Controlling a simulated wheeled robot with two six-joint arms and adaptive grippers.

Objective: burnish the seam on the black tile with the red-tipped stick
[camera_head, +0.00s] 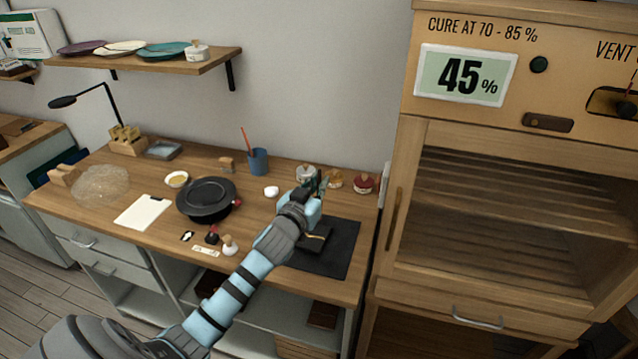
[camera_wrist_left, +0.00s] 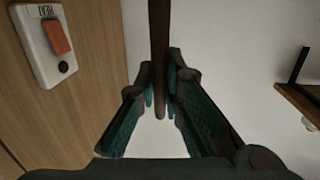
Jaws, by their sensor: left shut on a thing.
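The black tile (camera_head: 311,243) lies on a dark mat (camera_head: 342,262) at the right end of the workbench. A short gold seam (camera_head: 318,236) shows on it, partly hidden by my left arm. My left gripper (camera_head: 318,183) is raised above the bench, beyond the tile in the head view. In the left wrist view my left gripper (camera_wrist_left: 160,88) is shut on a thin dark brown stick (camera_wrist_left: 159,40). The stick runs out of the top of that view, and no red tip shows on the part I see. My right gripper is not in view.
A blue cup (camera_head: 258,162) holds an orange-red stick. Small jars, including a red one (camera_head: 363,184), stand along the back. A black round dish (camera_head: 207,198) sits mid-bench. A wooden cabinet (camera_head: 397,215) stands close on the right, its display reading 45%.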

